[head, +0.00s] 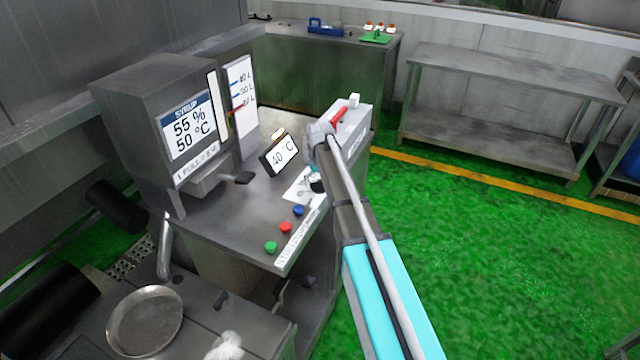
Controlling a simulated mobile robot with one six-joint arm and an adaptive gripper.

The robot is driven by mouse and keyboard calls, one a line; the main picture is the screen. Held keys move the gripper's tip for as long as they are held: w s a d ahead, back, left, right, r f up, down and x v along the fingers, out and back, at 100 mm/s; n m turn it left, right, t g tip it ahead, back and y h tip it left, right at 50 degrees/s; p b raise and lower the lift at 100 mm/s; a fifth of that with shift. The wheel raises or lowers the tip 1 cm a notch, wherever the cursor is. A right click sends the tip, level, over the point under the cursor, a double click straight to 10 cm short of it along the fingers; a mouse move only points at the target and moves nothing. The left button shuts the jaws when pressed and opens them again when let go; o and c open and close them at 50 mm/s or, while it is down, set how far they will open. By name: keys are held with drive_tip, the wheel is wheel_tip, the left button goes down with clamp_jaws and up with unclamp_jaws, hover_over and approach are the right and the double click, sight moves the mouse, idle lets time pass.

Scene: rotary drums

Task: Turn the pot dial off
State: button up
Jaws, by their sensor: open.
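A white plate (299,192) with dark marks lies on the steel counter, below a tilted display reading 40 °C (283,154). It may be the pot dial's plate; the dial itself cannot be made out clearly. My arm reaches in from the lower right, and its wrist stands above the counter's right side. My gripper (315,184) is small and dark at the plate's right edge, partly covered by my own arm. It is open, with nothing seen in it. Whether it touches the dial cannot be told.
Green, red and blue buttons (285,227) line the counter's front. A syrup dispenser (150,115) stands left. A grey box with a red handle (348,128) is behind my wrist. A round pan (145,322) sits lower left. Green floor (500,250) is clear at right.

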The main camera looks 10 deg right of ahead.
drive_tip(key=c, duration=0.8)
drive_tip(key=shift+n, duration=0.3)
drive_tip(key=n, duration=0.8)
drive_tip(key=shift+s, duration=0.1)
drive_tip(key=shift+n, duration=0.3)
drive_tip(key=o, duration=0.8)
